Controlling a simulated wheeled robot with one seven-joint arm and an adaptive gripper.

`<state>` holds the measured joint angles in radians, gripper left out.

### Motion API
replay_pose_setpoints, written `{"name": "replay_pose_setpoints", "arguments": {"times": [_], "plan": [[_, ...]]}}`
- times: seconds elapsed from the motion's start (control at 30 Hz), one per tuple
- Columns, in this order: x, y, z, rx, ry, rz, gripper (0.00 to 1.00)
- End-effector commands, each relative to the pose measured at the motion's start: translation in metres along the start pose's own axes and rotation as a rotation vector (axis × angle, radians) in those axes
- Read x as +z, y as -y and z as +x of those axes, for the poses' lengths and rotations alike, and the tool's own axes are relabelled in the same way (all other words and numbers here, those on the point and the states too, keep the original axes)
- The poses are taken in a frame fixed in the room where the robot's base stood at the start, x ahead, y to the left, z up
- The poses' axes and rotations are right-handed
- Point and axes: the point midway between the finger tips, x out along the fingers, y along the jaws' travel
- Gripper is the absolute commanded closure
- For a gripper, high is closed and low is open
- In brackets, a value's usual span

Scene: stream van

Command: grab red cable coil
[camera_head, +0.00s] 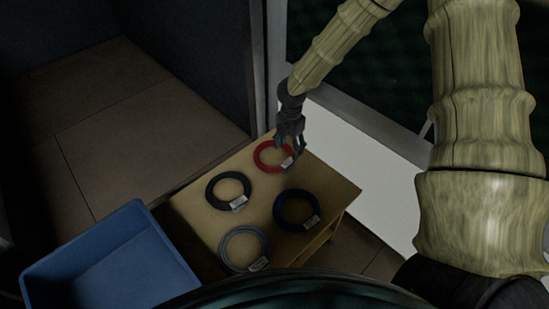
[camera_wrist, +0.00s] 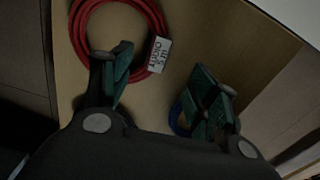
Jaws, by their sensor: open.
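The red cable coil (camera_head: 265,158) lies flat at the far end of a small wooden table, with a white tag on its right side. It also shows in the wrist view (camera_wrist: 157,22) at the top left, its tag printed with dark letters. My gripper (camera_head: 290,150) is over the coil's right side, near the tag. In the wrist view my gripper (camera_wrist: 160,95) is open and empty, its left finger overlapping the lower part of the coil and its right finger over the table to the right. I cannot tell how far above the coil the fingers are.
The wooden table (camera_head: 260,197) also bears a black coil (camera_head: 213,198), a dark blue coil (camera_head: 279,219) and a grey coil (camera_head: 224,250), each tagged. A blue bin (camera_head: 60,262) stands at the lower left. A white ledge (camera_head: 365,165) runs close along the right.

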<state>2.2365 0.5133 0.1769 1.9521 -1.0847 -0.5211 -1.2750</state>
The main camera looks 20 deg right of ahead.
Motion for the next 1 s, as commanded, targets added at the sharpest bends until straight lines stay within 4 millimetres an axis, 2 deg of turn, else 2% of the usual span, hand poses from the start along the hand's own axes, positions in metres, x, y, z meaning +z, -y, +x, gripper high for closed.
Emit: {"name": "replay_pose_setpoints", "arguments": {"times": [0.03,0.2,0.47,0.8,1.0], "plan": [[0.000,0.001,0.010,-0.002,-0.001,-0.001,0.41],[-0.001,0.000,0.032,-0.002,-0.002,0.001,0.41],[-0.001,-0.001,0.045,-0.001,-0.002,0.002,0.41],[-0.002,-0.004,0.085,-0.001,-0.002,0.002,0.41],[-0.001,-0.005,0.088,0.000,-0.001,0.002,0.41]]}}
